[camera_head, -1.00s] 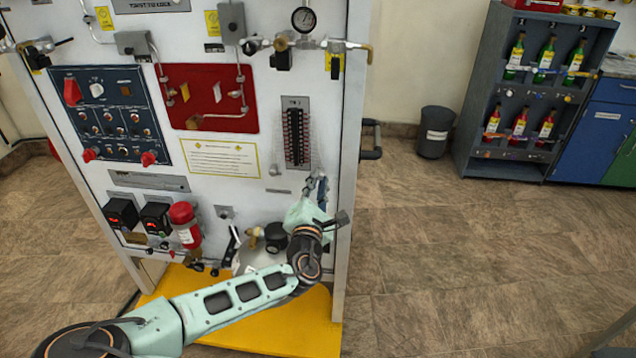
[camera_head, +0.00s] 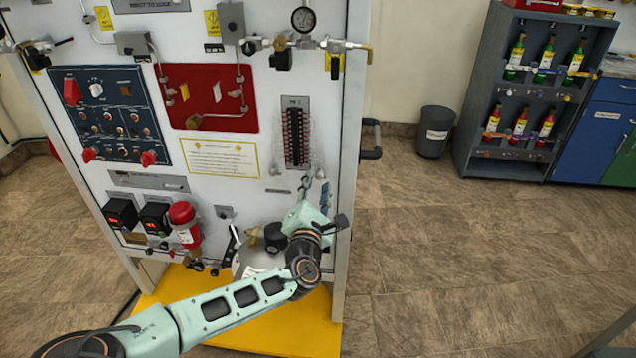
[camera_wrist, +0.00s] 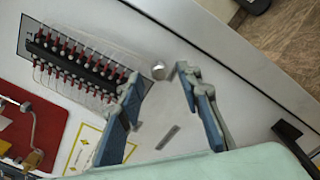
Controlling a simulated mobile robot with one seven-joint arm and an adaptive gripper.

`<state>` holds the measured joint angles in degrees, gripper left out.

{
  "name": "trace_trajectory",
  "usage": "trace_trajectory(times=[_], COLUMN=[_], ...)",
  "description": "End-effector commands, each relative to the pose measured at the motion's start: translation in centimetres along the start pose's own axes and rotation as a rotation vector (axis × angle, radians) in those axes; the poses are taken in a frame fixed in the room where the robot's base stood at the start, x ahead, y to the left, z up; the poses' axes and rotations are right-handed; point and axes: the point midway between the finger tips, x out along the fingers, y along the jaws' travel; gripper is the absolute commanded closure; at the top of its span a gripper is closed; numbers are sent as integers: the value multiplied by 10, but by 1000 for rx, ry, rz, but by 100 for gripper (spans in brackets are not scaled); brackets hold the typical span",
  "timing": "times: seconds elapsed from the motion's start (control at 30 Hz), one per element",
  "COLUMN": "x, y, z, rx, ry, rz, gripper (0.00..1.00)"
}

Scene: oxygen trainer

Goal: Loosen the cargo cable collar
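My gripper (camera_head: 312,187) is in front of the lower right of the white panel (camera_head: 205,50). In the wrist view its two blue fingers (camera_wrist: 158,75) are apart, with nothing held between them. A small round silver fitting (camera_wrist: 158,71) on the panel shows in the gap between the fingertips, beyond them. I cannot tell whether this fitting is the cargo cable collar; no collar is clearly identifiable. The dark terminal strip (camera_wrist: 75,63), with red and white terminals and thin looped wires, lies left of the fingers. It also shows in the head view (camera_head: 296,137).
A red plate (camera_head: 210,97) and a yellow-edged notice (camera_head: 224,158) are left of the strip. A red-topped cylinder (camera_head: 184,226) and a black knob (camera_head: 275,237) stand out lower down. A black handle (camera_head: 371,140) juts from the right side.

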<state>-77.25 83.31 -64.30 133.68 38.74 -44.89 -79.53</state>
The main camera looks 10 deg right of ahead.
Motion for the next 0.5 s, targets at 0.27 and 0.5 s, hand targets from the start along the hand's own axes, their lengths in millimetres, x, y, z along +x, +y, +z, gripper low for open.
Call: trace_trajectory(times=[0.27, 0.5], x=[-42, -63], y=[0, 0], z=[-1, 0], rx=[-2, -2], ry=[3, 0], rz=[1, -1], gripper=[67, 67])
